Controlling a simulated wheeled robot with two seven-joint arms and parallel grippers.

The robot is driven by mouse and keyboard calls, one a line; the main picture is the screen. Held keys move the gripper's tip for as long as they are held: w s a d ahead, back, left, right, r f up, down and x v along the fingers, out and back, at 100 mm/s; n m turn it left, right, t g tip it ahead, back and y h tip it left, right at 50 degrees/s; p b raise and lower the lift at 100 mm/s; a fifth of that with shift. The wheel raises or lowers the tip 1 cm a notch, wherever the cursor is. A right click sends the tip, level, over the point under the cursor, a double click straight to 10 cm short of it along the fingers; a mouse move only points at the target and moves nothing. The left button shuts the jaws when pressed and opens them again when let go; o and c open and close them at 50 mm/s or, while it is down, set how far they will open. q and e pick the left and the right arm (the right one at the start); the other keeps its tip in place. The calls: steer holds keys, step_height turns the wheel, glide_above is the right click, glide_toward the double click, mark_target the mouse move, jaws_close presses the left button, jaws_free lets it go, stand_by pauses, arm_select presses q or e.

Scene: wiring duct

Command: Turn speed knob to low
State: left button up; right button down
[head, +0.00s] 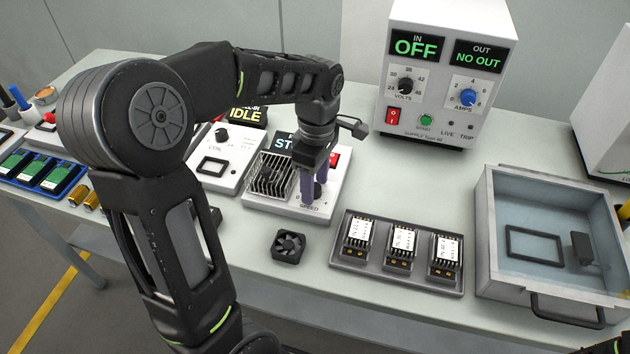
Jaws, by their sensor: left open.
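The speed knob (320,188) is a dark knob on a white unit (285,205) marked SPEED, with a caged fan (270,175) on its left part and a display partly covered by my arm. My left gripper (314,192) points down over the knob, its purple fingers apart on either side of it. Whether the fingers touch the knob cannot be told. The knob's pointer and most of its scale are hidden by the fingers.
A red switch (334,159) sits close beside the gripper. A small black fan (289,246) lies in front of the unit. A tray (395,262) of modules stands to the right, then a grey bin (486,240). A supply box (440,75) reading OFF stands behind.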

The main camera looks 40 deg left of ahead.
mark_target(316, 185)
arm_select(q)
steer(key=shift+r, duration=0.1)
steer(key=r, duration=0.7)
steer(key=shift+w+r, duration=0.2)
steer(key=shift+r, duration=0.1)
